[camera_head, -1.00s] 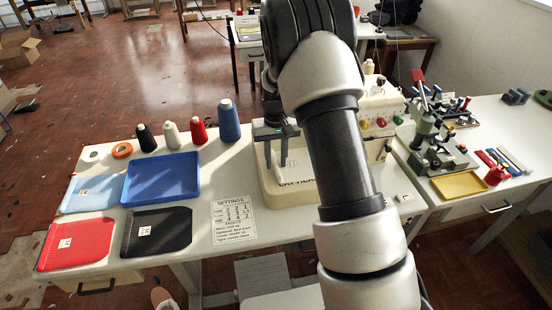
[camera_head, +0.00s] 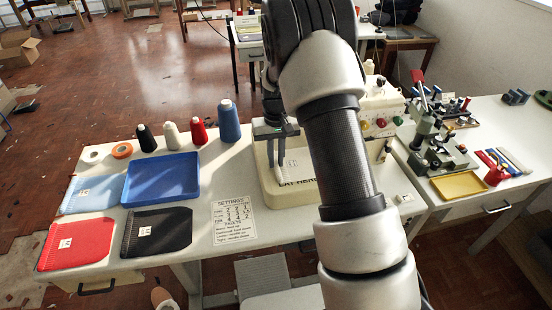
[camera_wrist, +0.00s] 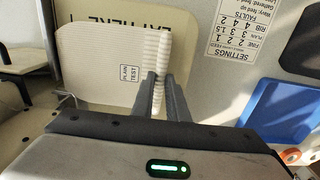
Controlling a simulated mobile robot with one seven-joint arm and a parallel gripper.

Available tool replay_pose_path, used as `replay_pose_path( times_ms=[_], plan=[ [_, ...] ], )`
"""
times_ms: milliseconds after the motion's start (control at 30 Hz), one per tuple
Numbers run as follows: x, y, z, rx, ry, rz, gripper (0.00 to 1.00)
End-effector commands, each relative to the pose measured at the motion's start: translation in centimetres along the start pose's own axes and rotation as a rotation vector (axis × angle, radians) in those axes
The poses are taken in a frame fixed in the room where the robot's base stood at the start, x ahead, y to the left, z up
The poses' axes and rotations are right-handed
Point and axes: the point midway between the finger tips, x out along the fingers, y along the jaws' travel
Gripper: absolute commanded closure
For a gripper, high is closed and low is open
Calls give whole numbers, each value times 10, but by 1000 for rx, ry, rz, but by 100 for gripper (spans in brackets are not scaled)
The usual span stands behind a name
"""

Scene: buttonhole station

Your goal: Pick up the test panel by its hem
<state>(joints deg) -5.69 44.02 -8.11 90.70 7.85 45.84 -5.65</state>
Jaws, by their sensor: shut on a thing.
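The white test panel (camera_wrist: 98,62), labelled "PLAIN TEST", shows in the wrist view on the cream "LAY HERE" plate (camera_wrist: 180,22). Its ribbed hem (camera_wrist: 162,45) runs along its right side. My gripper (camera_wrist: 162,82) is shut on this hem, with a dark finger on either side. In the head view my gripper (camera_head: 281,162) reaches down over the cream plate (camera_head: 268,190), and my arm hides much of the plate and panel. I cannot tell whether the panel's far part is raised.
A blue tray (camera_head: 160,180), light blue panel (camera_head: 92,194), red panel (camera_head: 75,244) and black panel (camera_head: 157,231) lie left. Thread cones (camera_head: 229,122) stand behind. A settings card (camera_head: 233,222) lies in front. A machine with coloured buttons (camera_head: 380,122) stands close on the right.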

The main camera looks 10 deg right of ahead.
Motion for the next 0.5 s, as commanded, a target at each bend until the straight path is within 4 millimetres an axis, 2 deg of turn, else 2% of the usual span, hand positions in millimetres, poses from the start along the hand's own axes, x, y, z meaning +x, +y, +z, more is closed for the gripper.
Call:
replay_pose_path(
  times_ms=[500],
  plan=[
    [-34,0,0,0,1,0,100]
  ],
)
